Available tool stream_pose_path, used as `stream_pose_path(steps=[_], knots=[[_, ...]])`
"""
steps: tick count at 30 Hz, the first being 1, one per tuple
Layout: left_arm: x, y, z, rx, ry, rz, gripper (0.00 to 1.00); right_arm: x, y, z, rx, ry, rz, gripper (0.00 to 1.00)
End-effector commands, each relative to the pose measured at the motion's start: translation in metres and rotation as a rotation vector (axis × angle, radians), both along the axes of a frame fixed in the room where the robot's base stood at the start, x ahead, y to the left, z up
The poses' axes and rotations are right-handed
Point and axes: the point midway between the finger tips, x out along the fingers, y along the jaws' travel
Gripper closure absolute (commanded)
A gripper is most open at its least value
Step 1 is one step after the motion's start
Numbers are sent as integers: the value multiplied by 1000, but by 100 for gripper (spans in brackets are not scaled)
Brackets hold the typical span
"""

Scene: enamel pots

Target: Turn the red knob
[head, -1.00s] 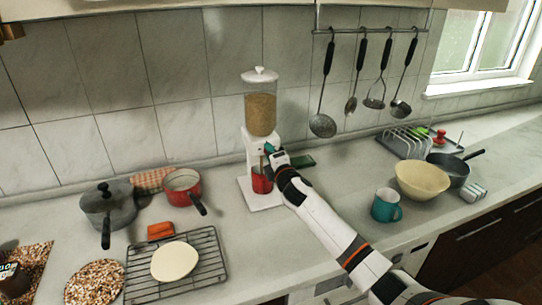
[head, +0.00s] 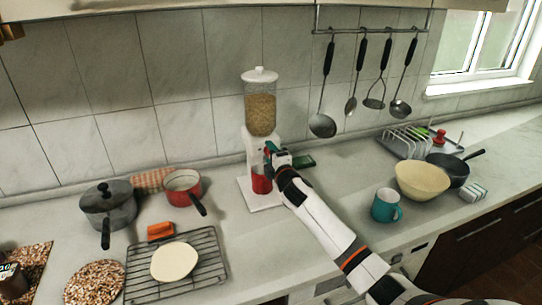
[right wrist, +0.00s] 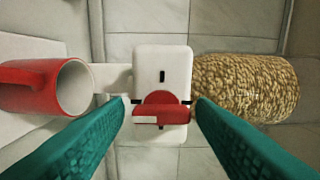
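The red knob (right wrist: 160,110) sits on the white front of the cereal dispenser (right wrist: 161,62). In the right wrist view it lies between the fingertips of my right gripper (right wrist: 160,107). The teal fingers are open, with a gap on each side of the knob. In the head view, my right gripper (head: 271,149) is at the front of the dispenser (head: 260,108), and the knob is hard to make out there. My left gripper is not in view.
A red mug (head: 262,185) stands on the dispenser's base, below the gripper; it also shows in the right wrist view (right wrist: 38,87). A red pan (head: 183,187) and wire rack (head: 213,262) are left. A teal mug (head: 386,206) and cream bowl (head: 422,181) are right.

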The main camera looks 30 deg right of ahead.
Motion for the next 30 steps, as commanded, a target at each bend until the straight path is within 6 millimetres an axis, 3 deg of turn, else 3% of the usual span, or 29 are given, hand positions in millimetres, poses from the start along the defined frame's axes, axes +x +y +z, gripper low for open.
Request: stream_pose_path(steps=[14,30], knots=[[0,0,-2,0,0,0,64,-8,2,-1,-2,0,1,42],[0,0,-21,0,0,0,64,-96,23,-2,-2,1,2,42]])
